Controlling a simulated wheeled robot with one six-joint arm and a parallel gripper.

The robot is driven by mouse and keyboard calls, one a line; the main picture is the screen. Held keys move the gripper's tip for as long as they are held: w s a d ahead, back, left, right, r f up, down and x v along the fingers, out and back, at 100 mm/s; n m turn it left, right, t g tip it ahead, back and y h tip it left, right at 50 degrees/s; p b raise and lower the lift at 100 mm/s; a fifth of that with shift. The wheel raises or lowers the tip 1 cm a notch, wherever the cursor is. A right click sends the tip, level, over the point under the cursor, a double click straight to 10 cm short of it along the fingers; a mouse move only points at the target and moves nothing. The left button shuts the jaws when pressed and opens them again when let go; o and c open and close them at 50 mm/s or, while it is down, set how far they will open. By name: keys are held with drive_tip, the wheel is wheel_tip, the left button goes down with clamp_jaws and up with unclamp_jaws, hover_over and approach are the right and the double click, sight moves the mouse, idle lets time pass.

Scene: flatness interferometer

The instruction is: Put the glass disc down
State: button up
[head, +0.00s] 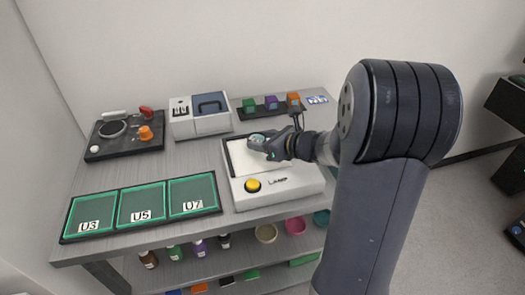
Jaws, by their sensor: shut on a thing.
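My gripper (262,147) is shut on a small round glass disc (257,138), pale teal, at its fingertips. Both are over the white area of a light-grey instrument (280,193) with a yellow button and lettering on its front. The fingers partly hide the disc. I cannot tell whether the disc touches the instrument. A tray (152,228) with green-rimmed squares marked U3, U5 and U7 lies at the front left of the bench; the squares look empty.
A dark board (124,150) with a ring and orange and red knobs stands at the back left. Beside it is a grey-and-blue box (200,128). A dark rack (264,112) holds green, purple and orange blocks. Bottles and bowls sit on the shelf below. The bench middle (192,157) is bare.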

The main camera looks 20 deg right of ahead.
sight(263, 156)
drive_tip(key=shift+f, duration=1.8)
drive_tip(key=shift+f+b, duration=0.15)
drive_tip(key=shift+b, duration=0.15)
drive_tip(key=o, duration=0.6)
drive_tip(key=shift+o, duration=1)
